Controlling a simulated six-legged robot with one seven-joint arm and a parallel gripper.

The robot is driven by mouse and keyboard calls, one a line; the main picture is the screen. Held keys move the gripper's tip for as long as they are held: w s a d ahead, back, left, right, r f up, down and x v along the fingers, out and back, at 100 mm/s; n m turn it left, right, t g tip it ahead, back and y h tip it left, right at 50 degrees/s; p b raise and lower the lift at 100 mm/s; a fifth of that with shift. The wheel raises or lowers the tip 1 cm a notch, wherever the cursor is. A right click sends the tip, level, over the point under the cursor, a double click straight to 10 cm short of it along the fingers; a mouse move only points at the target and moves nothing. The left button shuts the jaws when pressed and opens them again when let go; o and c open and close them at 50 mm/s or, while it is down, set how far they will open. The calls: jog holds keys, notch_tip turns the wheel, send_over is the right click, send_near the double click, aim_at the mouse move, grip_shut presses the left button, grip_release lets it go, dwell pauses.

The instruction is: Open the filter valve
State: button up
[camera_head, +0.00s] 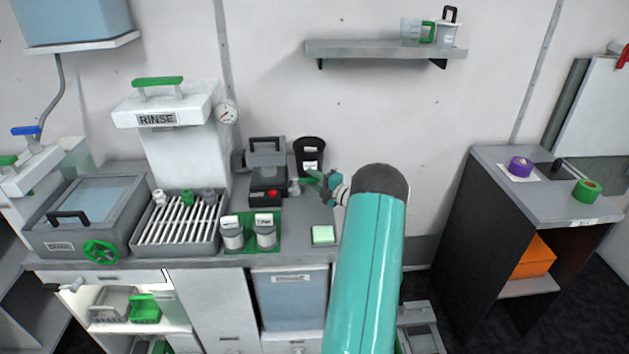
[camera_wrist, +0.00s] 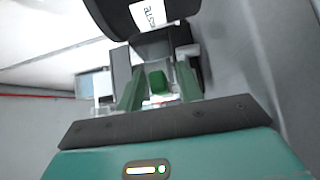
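A small pale fitting with a green part (camera_head: 307,180), likely the filter valve, sits on the counter beside the black bin; no label on it is readable. My gripper (camera_head: 318,179) is at the end of my teal arm, just right of this fitting and very close to it. In the wrist view, the two green fingers of my gripper (camera_wrist: 159,90) stand apart. A green block (camera_wrist: 157,82), which seems to be the fitting's handle, shows between and beyond them, with gaps on both sides. Contact cannot be told.
A labelled black bin (camera_head: 309,155) stands right behind my gripper; it also fills the top of the wrist view (camera_wrist: 150,14). A grey device with a red button (camera_head: 267,175) is left. Two jars sit on a green tray (camera_head: 249,249). A green handwheel (camera_head: 101,251) is far left.

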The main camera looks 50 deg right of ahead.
grip_shut()
jog(key=h, duration=0.1)
jog(key=m+h, duration=0.1)
jog(key=a, duration=0.1)
jog(key=shift+s+r+m+h, duration=0.1)
jog(key=shift+s+m+h, duration=0.15)
jog(key=shift+m+h, duration=0.15)
jog(key=shift+s+a+m+g+h, duration=0.2)
jog(key=shift+m+g+h, duration=0.35)
jog(key=shift+h, duration=0.35)
grip_release()
jog(key=shift+s, duration=0.1)
